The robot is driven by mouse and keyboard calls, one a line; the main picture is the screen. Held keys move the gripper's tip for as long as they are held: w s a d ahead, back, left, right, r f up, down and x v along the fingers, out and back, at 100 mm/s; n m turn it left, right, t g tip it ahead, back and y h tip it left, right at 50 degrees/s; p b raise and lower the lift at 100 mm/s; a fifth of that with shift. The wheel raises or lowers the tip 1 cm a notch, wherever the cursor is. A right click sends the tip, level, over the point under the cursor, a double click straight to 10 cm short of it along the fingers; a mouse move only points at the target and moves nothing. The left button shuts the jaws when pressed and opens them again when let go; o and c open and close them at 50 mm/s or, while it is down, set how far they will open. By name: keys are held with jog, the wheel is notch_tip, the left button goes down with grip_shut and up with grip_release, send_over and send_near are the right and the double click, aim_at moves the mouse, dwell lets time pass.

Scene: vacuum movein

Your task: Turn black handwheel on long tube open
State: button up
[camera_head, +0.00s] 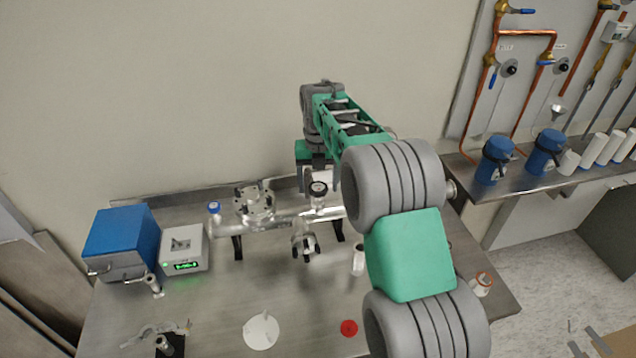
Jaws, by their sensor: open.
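A long silvery tube (285,219) runs level across the back of the steel bench, held on black stands. A small round black handwheel (318,188) with a pale centre sits on top of the tube toward its right part. A second dark wheel-like fitting (304,246) hangs on the near side below the tube. My green and grey arm reaches over from the lower right and bends down at the back. My gripper (312,181) is at or just behind the black handwheel, open; its fingers are small and partly hidden, so contact cannot be told.
A blue box (122,240) and a white device with a green display (184,252) stand at the left. A flanged metal fitting (254,203) rises from the tube beside the handwheel. A white disc (261,332) and a red cap (349,328) lie in front. The wall is close behind.

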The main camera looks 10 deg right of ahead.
aim_at(318, 187)
notch_tip(318, 187, up, 8)
jog(key=shift+f+b, duration=0.15)
jog(key=shift+b, duration=0.45)
